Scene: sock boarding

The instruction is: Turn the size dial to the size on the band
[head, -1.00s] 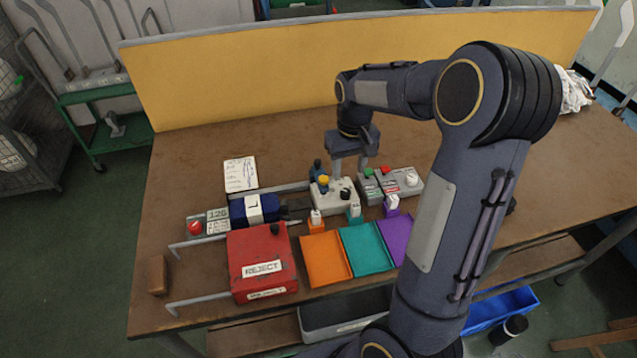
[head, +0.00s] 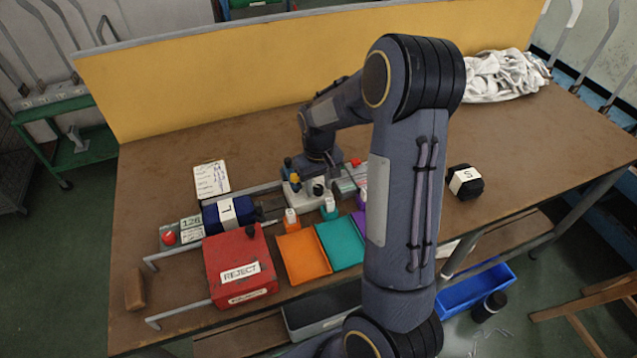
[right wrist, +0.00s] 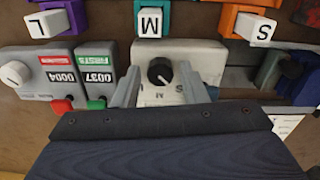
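The size dial is a black knob (right wrist: 160,71) on a white box (right wrist: 208,58), with M and S marks beside it in the right wrist view. Which mark its pointer meets is too small to tell. My right gripper (right wrist: 159,80) is open, with one finger on each side of the knob; whether they touch it is unclear. In the head view the gripper (head: 321,168) is low over the white box (head: 300,200). A dark blue bundle (head: 208,216) has a white band (head: 228,212) reading L. My left gripper is not in view.
A red REJECT box (head: 240,250), an orange tray (head: 303,254) and a teal tray (head: 340,243) lie in front. Small L, M and S blocks stand beside the dial box. Counters (right wrist: 60,75) sit beside it. A black bundle banded S (head: 465,182) lies right of my arm.

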